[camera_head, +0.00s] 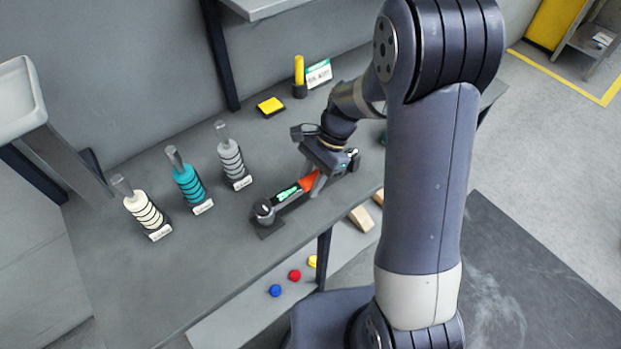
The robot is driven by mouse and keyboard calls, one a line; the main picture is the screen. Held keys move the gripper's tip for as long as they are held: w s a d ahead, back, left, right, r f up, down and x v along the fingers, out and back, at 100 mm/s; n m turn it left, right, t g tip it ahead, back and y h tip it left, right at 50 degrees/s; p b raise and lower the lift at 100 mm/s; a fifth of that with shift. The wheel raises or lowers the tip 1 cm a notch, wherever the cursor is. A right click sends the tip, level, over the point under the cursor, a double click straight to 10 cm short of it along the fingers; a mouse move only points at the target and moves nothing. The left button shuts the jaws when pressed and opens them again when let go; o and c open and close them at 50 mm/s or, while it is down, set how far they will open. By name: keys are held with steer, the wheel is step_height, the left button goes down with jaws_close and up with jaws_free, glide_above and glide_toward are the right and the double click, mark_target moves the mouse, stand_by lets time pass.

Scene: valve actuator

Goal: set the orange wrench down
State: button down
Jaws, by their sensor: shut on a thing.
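The orange wrench (309,180) shows as a small orange piece at my gripper (315,184). My gripper points down over the front part of the grey bench and is shut on the wrench. The rest of the wrench is hidden by the gripper or too small to make out. I cannot tell whether the wrench touches the surface under it. A dark fixture (268,220) with a round grey knob lies just left of the gripper. A green piece (287,193) lies between the knob and the wrench.
Cream (143,210), teal (188,184) and grey (230,160) ringed stands are on the left of the bench (230,270). A yellow block (270,106), a yellow post (299,72) and a sign (318,73) are behind. Coloured knobs (295,275) and wooden blocks (361,218) are on a lower shelf.

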steer(key=shift+f, duration=0.3)
steer(key=c, duration=1)
jaws_free()
steer(key=b+v, duration=0.1)
steer(key=v, duration=0.9)
steer(key=shift+w+d+r, duration=0.15)
steer(key=shift+d+r, duration=0.1)
steer(key=shift+r, duration=0.1)
steer(key=x, duration=1.1)
steer(key=shift+p, duration=0.35)
steer(key=shift+r, duration=0.45)
steer(key=shift+f, duration=0.1)
